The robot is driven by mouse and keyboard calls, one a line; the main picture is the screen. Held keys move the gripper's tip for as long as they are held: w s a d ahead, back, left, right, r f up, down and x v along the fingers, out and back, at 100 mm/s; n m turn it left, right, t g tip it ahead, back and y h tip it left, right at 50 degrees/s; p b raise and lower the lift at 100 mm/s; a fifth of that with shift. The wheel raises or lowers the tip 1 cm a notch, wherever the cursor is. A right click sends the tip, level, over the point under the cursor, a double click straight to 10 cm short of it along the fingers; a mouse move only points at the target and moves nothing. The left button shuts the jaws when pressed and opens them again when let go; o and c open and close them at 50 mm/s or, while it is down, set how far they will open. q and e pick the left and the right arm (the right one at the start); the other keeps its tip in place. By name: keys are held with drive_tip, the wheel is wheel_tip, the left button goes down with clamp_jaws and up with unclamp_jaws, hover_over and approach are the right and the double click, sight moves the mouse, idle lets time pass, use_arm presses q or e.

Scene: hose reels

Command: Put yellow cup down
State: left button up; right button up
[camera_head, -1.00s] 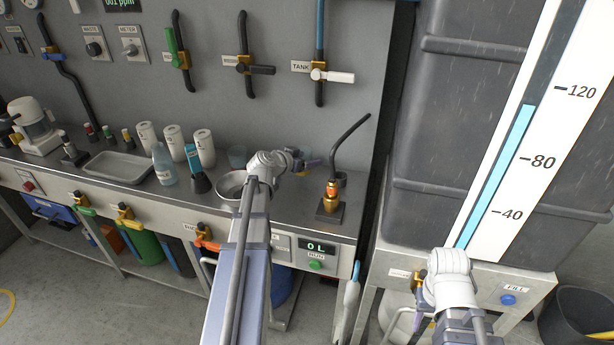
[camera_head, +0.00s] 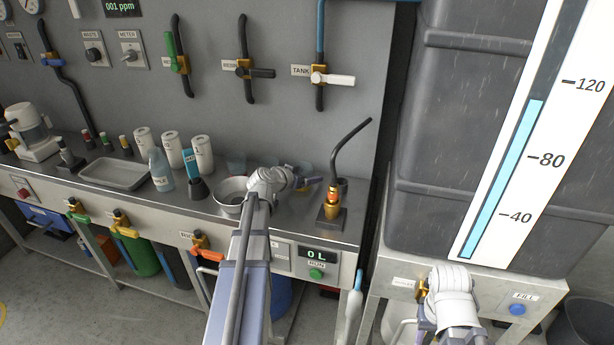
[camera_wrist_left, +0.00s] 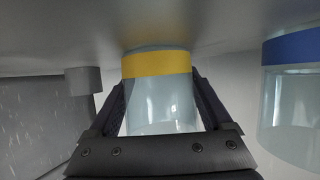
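The yellow cup (camera_wrist_left: 160,100) is a clear cup with a yellow band, seen in the left wrist view. My left gripper (camera_wrist_left: 160,95) has one finger on each side of it, and both fingers appear to press on its walls. The yellow band is close to the grey surface at the top of that view; I cannot tell whether the cup touches it. In the head view my left gripper (camera_head: 314,181) is over the counter, between the metal bowl and the brass spout, and the cup is mostly hidden. My right arm is at the lower right; its fingers are not clear.
A clear cup with a blue band (camera_wrist_left: 291,95) is close by on the right in the wrist view. A metal bowl (camera_head: 229,207) is left of the left gripper, and a brass spout (camera_head: 332,196) with a black hose is right. White canisters (camera_head: 172,150) and a tray (camera_head: 113,172) stand farther left.

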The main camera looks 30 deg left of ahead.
use_arm(q)
drive_tip(key=shift+o, duration=1)
drive_tip(key=shift+r, duration=0.2)
drive_tip(key=p+v, duration=0.5)
drive_tip(key=v, duration=0.5)
drive_tip(key=shift+s+r, duration=0.1)
drive_tip(key=shift+r, duration=0.1)
drive_tip(key=shift+v, duration=0.8)
drive_tip(key=shift+f, duration=0.1)
drive_tip(key=shift+s, duration=0.1)
